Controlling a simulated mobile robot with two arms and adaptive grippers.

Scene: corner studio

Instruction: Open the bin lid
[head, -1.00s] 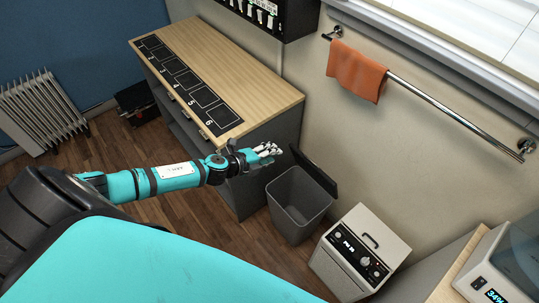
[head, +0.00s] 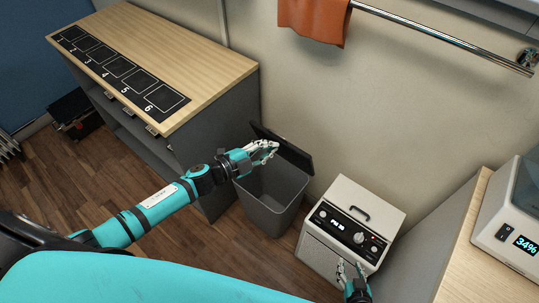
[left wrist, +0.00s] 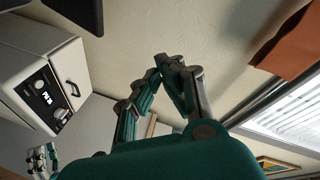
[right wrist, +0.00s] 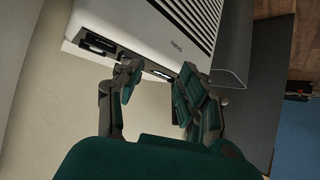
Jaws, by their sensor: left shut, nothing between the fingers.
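The grey bin (head: 262,212) stands on the floor between the cabinet and a white appliance. Its dark lid (head: 292,152) is raised at the back, tilted up on the wall side, and the bin's mouth is open. My left gripper (head: 268,149) is shut and empty above the bin's back left rim, near the lid; I cannot tell whether it touches the lid. Its fingertips meet in the left wrist view (left wrist: 168,64). My right gripper (head: 350,270) is in front of the appliance; its fingers are apart and empty in the right wrist view (right wrist: 158,78).
The white appliance (head: 372,205) with knobs stands right of the bin. A wood-topped cabinet (head: 185,48) with numbered squares is on the left. An orange towel (head: 315,20) hangs on a wall rail. A wooden counter (head: 455,240) bears a device at the right. Wooden floor shows at the left.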

